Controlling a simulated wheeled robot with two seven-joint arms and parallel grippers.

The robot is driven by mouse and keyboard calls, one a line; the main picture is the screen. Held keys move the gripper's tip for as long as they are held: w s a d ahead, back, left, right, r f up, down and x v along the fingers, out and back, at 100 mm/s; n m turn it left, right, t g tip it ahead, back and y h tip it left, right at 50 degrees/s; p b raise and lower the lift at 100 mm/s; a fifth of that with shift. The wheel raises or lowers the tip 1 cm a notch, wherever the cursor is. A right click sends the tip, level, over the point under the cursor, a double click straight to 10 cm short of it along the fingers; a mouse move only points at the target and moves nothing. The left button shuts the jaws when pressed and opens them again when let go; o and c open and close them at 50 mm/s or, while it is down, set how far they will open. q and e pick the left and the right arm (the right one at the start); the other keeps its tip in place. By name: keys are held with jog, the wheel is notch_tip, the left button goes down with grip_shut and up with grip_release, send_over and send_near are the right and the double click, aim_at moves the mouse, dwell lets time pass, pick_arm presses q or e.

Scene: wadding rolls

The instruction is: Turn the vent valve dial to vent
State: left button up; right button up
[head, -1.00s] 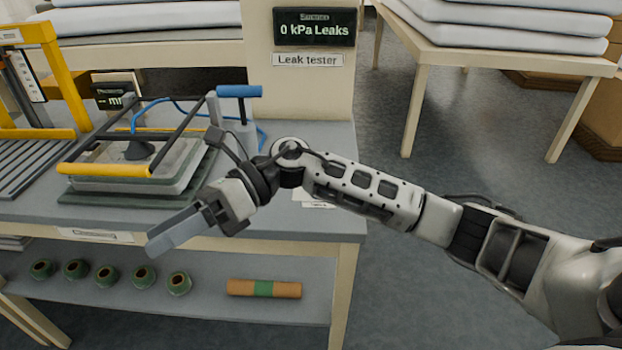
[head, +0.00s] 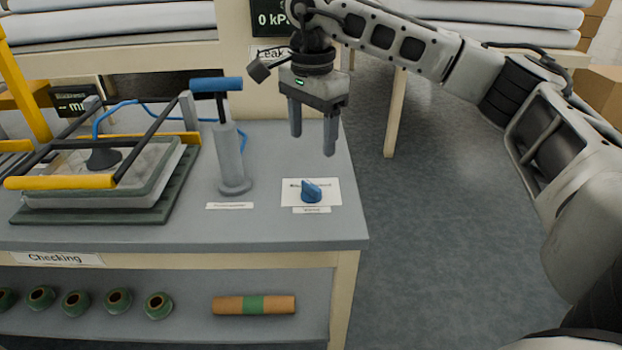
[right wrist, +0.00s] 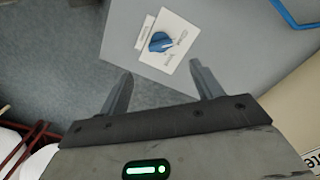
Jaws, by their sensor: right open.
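The blue vent valve dial (head: 312,190) sits on a white label plate (head: 328,192) near the right front corner of the grey bench top. Its lettering is too small to read for sure. In the right wrist view the dial (right wrist: 160,42) and its plate (right wrist: 185,38) show beyond the fingers, with a light pointer mark on the dial. My right gripper (head: 312,138) is open and empty, pointing down above the bench, above and behind the dial and apart from it. Its fingers also show in the right wrist view (right wrist: 160,92). My left gripper is not in view.
A hand pump (head: 230,150) with a blue handle stands left of the dial. A framed tray fixture (head: 60,182) with yellow bars is farther left. The leak tester display (head: 272,20) is behind my arm. Green rings and a roll (head: 255,305) lie on the lower shelf.

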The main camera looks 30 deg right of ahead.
aim_at(311, 184)
notch_tip(311, 184, down, 10)
jog(key=shift+f, duration=0.1)
dwell(0.4)
jog(key=c, duration=1)
